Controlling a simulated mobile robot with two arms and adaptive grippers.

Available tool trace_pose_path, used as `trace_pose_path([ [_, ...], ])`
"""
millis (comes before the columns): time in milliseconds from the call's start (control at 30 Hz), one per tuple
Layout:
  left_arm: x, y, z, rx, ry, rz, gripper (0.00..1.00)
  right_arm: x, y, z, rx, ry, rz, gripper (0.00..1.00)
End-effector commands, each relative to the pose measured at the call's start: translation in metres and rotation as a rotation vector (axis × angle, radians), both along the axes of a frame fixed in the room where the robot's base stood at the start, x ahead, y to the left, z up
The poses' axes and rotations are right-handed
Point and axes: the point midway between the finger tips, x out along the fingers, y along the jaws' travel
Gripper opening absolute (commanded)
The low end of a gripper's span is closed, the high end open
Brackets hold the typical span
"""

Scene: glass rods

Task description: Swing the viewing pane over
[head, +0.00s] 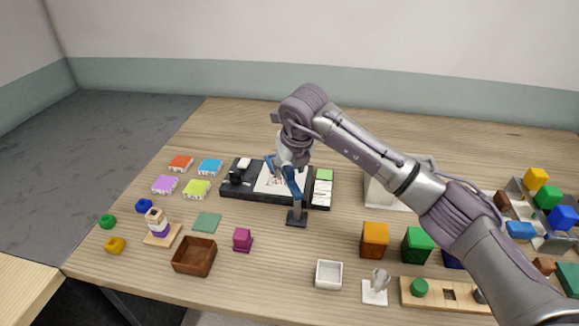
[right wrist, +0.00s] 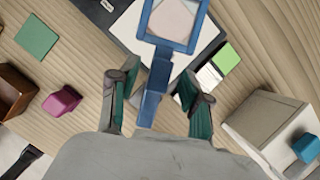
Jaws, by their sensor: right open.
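The viewing pane is a square blue frame with a clear middle, at the top of the right wrist view (right wrist: 172,45). Its blue bar (right wrist: 152,90) runs down between my fingers. In the head view, the blue parts (head: 294,183) show below my wrist, above a small dark stand (head: 297,218). My right gripper (right wrist: 158,72) is open, one finger on each side of the bar; I cannot tell whether they touch it. In the head view my right gripper (head: 287,165) partly covers the pane. A black tray (head: 232,191) with a white sheet (head: 268,182) lies behind the stand. My left gripper is not in view.
A wooden box (head: 194,256), a magenta block (head: 243,240) and a green mat (head: 207,222) lie at front left. A white dish (head: 329,274) and coloured blocks (head: 375,240) stand at front right. A pale box (head: 380,195) stands right of the tray.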

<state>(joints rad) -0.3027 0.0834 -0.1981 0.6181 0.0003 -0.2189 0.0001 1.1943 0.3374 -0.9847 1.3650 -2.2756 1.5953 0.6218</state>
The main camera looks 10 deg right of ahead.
Motion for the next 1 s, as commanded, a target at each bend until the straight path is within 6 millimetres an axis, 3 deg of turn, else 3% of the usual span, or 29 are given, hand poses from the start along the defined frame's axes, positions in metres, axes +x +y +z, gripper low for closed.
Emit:
trace_pose_path([
  [533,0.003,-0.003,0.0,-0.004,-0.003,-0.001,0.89,-0.036,-0.007,0.093,0.0,-0.005,0.001,0.48],
  [733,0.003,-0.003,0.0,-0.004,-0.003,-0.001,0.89,-0.043,-0.008,0.108,0.001,-0.002,-0.001,0.48],
  [1000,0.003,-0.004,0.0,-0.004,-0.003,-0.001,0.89,-0.044,-0.008,0.109,0.001,-0.001,-0.001,0.48],
])
